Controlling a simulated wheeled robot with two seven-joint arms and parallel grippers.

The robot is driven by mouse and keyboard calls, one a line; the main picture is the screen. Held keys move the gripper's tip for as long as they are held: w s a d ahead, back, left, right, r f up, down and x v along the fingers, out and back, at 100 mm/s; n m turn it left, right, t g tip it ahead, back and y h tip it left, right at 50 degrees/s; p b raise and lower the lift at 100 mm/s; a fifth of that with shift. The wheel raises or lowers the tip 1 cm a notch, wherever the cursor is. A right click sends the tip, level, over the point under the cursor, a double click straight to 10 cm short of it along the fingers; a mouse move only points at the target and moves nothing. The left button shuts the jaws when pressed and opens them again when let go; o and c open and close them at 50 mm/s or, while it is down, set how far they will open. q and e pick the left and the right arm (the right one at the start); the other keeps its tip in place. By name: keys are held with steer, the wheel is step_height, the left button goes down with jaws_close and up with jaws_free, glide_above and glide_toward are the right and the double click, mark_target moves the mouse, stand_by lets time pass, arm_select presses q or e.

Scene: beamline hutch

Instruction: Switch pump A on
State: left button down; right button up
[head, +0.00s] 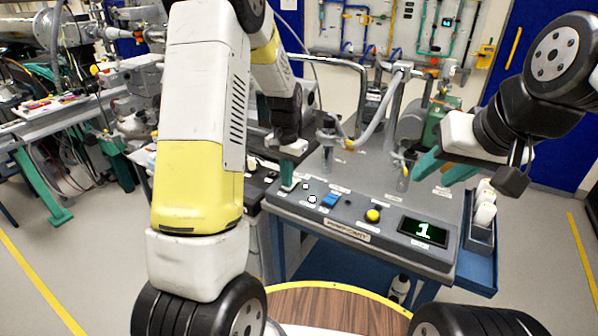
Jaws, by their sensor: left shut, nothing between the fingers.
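A grey control panel (345,224) lies on a bench in the middle of the head view. It carries a blue switch (330,200), a yellow knob (373,215), small white round spots (312,199) and a dark display (424,231) with a green-white 1. Its labels are too small to read, so I cannot tell which control is pump A's. My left gripper (287,187) is shut and empty, pointing down at the panel's left end, left of the blue switch; contact is unclear. My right gripper (443,168) has its teal fingers apart, above the panel's right side.
Hoses and metal fittings (400,100) stand behind the panel. A side tray with white bottles (484,212) is at the bench's right end. Crowded equipment benches (60,125) fill the left. Clear floor lies at the far right.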

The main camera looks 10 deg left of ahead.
arm_select(q)
step_height(320, 180, up, 7)
stand_by(0.8)
steer(key=s+r+n+t, duration=0.1)
steer(key=s+r+t, duration=0.1)
steer(key=s+r, duration=0.3)
steer(key=s+d+r+n+t+h, duration=0.1)
steer(key=s+r, duration=0.4)
steer(key=s, duration=0.6)
steer(key=s+d+r+n+t+h, duration=0.1)
steer(key=s+r+t, duration=0.2)
steer(key=s+r, duration=0.2)
steer(key=s, duration=0.3)
steer(key=shift+r, duration=0.25)
steer(key=shift+s+d, duration=0.1)
steer(key=shift+s, duration=0.05)
